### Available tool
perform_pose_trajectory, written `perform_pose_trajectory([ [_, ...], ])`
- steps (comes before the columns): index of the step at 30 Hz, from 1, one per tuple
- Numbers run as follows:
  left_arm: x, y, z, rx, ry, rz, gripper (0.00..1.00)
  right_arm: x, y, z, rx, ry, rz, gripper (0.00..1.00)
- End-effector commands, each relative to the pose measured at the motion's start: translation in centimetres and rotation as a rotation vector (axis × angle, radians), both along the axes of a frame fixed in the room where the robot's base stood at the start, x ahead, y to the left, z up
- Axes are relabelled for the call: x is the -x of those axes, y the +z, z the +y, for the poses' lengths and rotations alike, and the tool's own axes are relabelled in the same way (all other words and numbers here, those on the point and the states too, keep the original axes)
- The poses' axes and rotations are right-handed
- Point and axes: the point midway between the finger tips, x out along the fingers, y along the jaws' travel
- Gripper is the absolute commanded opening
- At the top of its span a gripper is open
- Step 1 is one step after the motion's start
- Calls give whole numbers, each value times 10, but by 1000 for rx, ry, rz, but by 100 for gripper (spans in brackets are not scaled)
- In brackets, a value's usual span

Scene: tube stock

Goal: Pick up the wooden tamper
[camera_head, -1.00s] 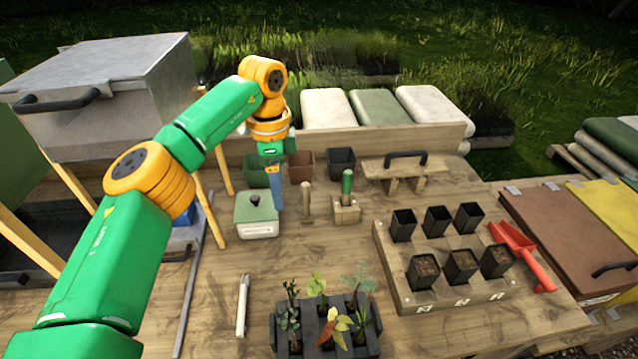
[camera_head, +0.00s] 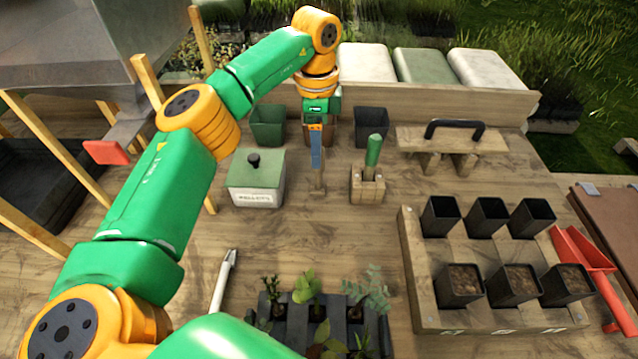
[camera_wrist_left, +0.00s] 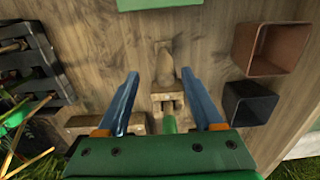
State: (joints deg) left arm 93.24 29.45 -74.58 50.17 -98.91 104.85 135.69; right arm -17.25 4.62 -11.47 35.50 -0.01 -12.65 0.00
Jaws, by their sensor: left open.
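The wooden tamper (camera_head: 319,188) appears as a slim upright wooden peg between the green-lidded pellet box and the block with a green-handled tool. My left gripper (camera_head: 317,160) points down over it in the head view, its blue fingers hiding the tamper's upper part. In the left wrist view the tamper (camera_wrist_left: 164,64) shows between and just beyond the two open blue fingers (camera_wrist_left: 160,76). The fingers are empty, and I see no contact with the tamper. My right gripper is out of view.
The pellet box (camera_head: 257,180) stands left of the tamper and the wooden tool block (camera_head: 368,188) close to its right. Pots, including a dark one (camera_head: 371,125), stand behind. A seedling tray (camera_head: 382,320) is in front, with bare bench (camera_head: 300,240) between.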

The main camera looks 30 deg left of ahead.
Motion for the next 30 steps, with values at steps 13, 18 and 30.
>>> perform_pose_trajectory([
  [13,-6,-63,2,0,0,1,68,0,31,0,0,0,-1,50],
  [18,-6,-63,1,0,0,0,66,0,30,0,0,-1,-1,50],
  [30,-6,-63,1,0,0,0,0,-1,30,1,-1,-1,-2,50],
])
